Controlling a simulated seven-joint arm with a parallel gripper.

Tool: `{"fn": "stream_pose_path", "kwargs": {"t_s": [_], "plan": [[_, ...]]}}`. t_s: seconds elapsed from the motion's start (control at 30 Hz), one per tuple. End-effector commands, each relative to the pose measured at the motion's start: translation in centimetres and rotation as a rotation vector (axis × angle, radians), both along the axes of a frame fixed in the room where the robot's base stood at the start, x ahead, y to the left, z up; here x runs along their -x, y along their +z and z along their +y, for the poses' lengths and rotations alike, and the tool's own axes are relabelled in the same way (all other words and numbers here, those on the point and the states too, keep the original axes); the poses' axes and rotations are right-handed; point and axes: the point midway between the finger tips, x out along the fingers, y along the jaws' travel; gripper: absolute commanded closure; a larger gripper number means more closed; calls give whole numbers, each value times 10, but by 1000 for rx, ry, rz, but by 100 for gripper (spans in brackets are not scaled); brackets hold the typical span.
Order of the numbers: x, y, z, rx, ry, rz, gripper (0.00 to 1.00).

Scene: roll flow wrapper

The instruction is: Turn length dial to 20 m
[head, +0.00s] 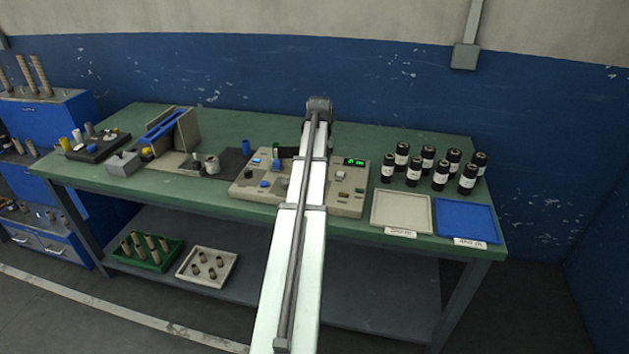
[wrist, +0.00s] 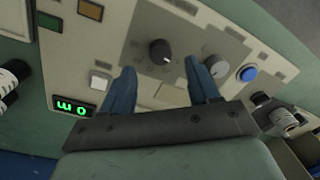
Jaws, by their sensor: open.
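A beige control panel (head: 240,190) sits on the green bench, its middle hidden behind my arm in the head view. In the wrist view, a black dial (wrist: 160,51) with a pale pointer mark lies just beyond and between the blue fingertips of my gripper (wrist: 159,66). The gripper is open, with a finger on each side and nothing held; contact with the dial cannot be told. A grey dial (wrist: 215,68) is right of the right finger. No dial lettering is readable. The green display (wrist: 73,106) appears to read 0 m, upside down; it also shows in the head view (head: 354,162).
A blue button (wrist: 248,73) and an orange button (wrist: 90,10) are on the panel. Several black bottles (head: 428,158) stand at the right behind a beige tray (head: 402,212) and a blue tray (head: 466,220). A blue-armed device (head: 170,130) stands at the left.

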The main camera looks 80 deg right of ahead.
Motion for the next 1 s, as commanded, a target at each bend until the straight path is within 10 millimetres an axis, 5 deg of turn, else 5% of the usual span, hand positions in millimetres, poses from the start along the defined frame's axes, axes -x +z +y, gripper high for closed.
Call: {"fn": "stream_pose_path", "kwargs": {"t_s": [0.33,0.8,1.0], "plan": [[-2,-45,2,-1,0,1,39],[-3,-54,2,1,0,0,39],[-3,-53,2,1,0,0,57]]}}
